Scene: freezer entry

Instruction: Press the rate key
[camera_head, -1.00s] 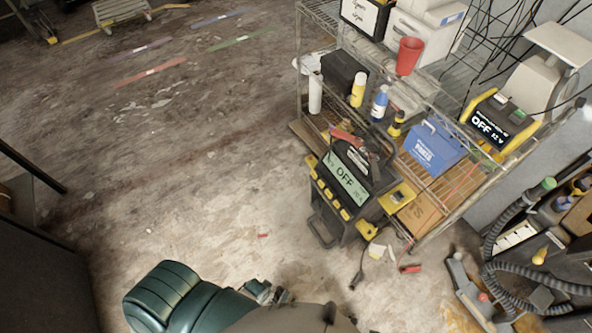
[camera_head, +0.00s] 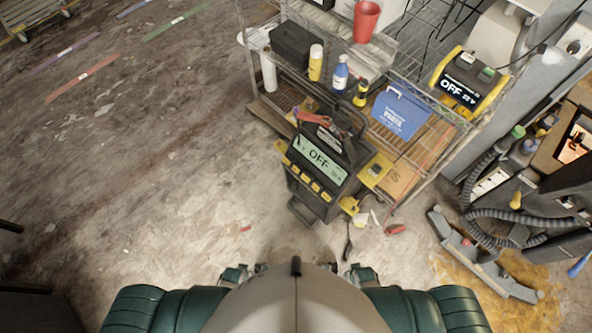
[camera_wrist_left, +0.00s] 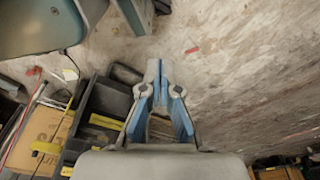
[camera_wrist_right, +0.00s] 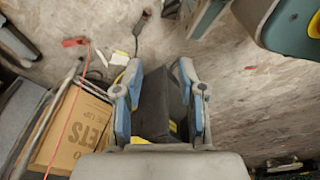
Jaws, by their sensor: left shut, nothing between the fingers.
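A dark charger (camera_head: 335,183) with a green-lit display (camera_head: 319,161) reading OFF stands on the floor in front of the shelf. A row of yellow keys (camera_head: 309,181) runs below the display. Their labels are too small to read, so I cannot tell which is the rate key. My left gripper (camera_wrist_left: 154,68) is shut and empty, its blue fingers meeting at the tips, with dark and yellow parts beyond it. My right gripper (camera_wrist_right: 159,68) is open, with a dark box-shaped surface (camera_wrist_right: 153,108) visible between its fingers. In the head view, my body hides most of both grippers.
A second unit (camera_head: 466,80) reading OFF sits at right. Hoses (camera_head: 470,200) and a metal stand (camera_head: 480,262) lie right.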

